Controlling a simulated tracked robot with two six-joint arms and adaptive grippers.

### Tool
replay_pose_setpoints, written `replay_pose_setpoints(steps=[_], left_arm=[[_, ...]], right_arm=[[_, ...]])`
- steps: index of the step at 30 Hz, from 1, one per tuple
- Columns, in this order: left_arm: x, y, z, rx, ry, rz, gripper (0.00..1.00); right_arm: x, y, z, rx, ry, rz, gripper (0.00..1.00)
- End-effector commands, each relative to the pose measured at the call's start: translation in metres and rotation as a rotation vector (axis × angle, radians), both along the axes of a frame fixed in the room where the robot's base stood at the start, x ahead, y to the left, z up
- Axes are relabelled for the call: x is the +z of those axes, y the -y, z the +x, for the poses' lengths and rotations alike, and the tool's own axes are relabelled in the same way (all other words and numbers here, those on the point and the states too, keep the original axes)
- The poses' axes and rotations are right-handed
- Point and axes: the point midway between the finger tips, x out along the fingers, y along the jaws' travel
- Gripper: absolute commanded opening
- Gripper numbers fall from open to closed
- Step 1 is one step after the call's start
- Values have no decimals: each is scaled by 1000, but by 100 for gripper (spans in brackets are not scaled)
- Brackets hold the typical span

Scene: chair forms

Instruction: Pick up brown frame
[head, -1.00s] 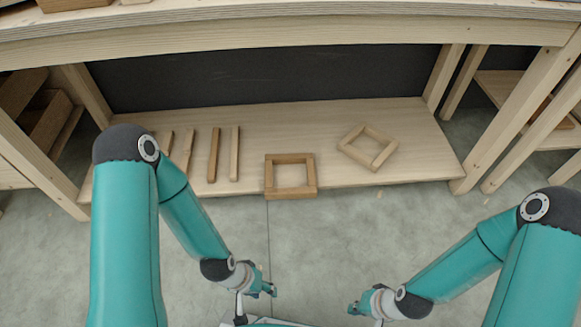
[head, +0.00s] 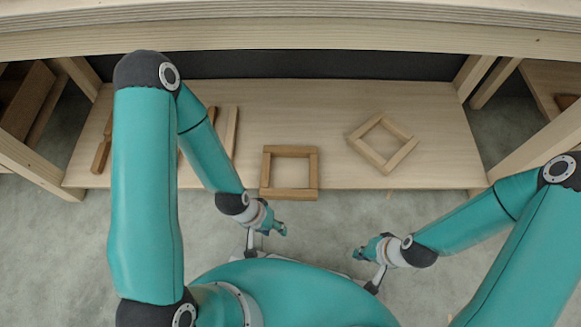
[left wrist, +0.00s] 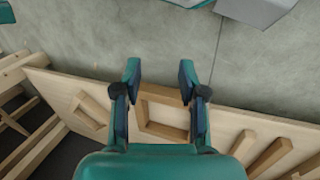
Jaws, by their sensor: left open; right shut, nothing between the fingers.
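The brown frame (head: 290,194) is a square of wooden bars lying flat at the front edge of the low shelf board. A paler wooden frame (head: 366,155) lies turned at an angle to its right. My left gripper (head: 281,229) is open and empty, in front of the brown frame and apart from it. In the left wrist view the brown frame (left wrist: 162,95) shows beyond and between the open fingers of my left gripper (left wrist: 160,70), partly hidden by the gripper. My right gripper (head: 358,254) is shut and empty over the floor, right of the left gripper.
The low shelf board (head: 300,115) carries loose wooden sticks (head: 231,130) at its left, partly hidden by my left arm. Wooden legs stand at both ends.

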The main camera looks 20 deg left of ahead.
Motion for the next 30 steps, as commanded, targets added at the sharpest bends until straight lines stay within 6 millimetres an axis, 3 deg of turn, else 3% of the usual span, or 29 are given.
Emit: replay_pose_setpoints(steps=[5, 9, 11, 17, 21, 24, 27, 30], left_arm=[[0, 0, 0, 0, -1, 0, 42], [1, 3, 4, -33, 11, -5, 60], [1, 7, 12, -100, 28, -14, 60], [4, 29, 64, -647, 148, -5, 60], [11, 20, 113, -1101, 212, 116, 60], [19, 8, 145, -1332, 224, 224, 60], [21, -2, 165, -1457, 219, 296, 60], [12, -5, 171, -1499, 213, 321, 60]], right_arm=[[0, 0, 0, 0, -1, 0, 0], [1, 0, 0, 0, -1, 0, 0], [1, 0, 0, 0, -1, 0, 0], [6, 0, 0, 0, 0, 0, 0], [9, 0, 0, 0, 0, 0, 0], [10, 0, 0, 0, 0, 0, 0], [9, 0, 0, 0, 0, 0, 0], [3, 0, 0, 0, 0, 0, 0]])
